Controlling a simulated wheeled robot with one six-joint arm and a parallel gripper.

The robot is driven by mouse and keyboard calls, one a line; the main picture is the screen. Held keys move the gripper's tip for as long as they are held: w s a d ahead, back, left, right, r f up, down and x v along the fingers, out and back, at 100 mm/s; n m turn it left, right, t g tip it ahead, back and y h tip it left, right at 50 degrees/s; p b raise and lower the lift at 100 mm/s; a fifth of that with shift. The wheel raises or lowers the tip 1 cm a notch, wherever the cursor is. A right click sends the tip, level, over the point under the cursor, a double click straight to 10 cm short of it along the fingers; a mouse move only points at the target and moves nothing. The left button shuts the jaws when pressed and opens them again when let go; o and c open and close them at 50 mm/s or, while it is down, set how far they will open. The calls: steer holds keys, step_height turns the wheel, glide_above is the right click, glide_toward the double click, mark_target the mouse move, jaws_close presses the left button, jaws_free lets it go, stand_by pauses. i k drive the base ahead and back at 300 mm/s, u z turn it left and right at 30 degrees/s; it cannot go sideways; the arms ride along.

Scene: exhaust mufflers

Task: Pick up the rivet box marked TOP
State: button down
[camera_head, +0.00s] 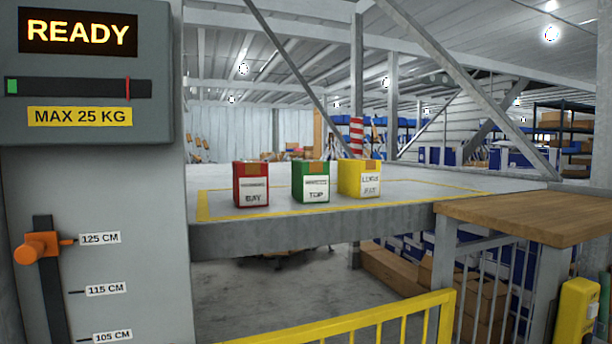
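The rivet box marked TOP (311,182) is green with a white label and a brown patch on its upper face. It stands upright on a raised grey platform (400,207), inside a yellow outline. A red box marked BAY (251,185) stands to its left, and a yellow box (359,179) with a label that is hard to read stands to its right. There are gaps between the boxes. My gripper is not in view.
A grey panel (90,80) reading READY and MAX 25 KG fills the left. Below it, an orange slider (42,248) sits by the 125 CM mark. A yellow railing (385,318) stands in front, and a wooden-topped stand (530,217) is at right.

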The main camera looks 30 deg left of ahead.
mark_target(311, 178)
steer(key=u, duration=1.3)
steer(key=i, duration=0.7)
steer(key=u, duration=0.35)
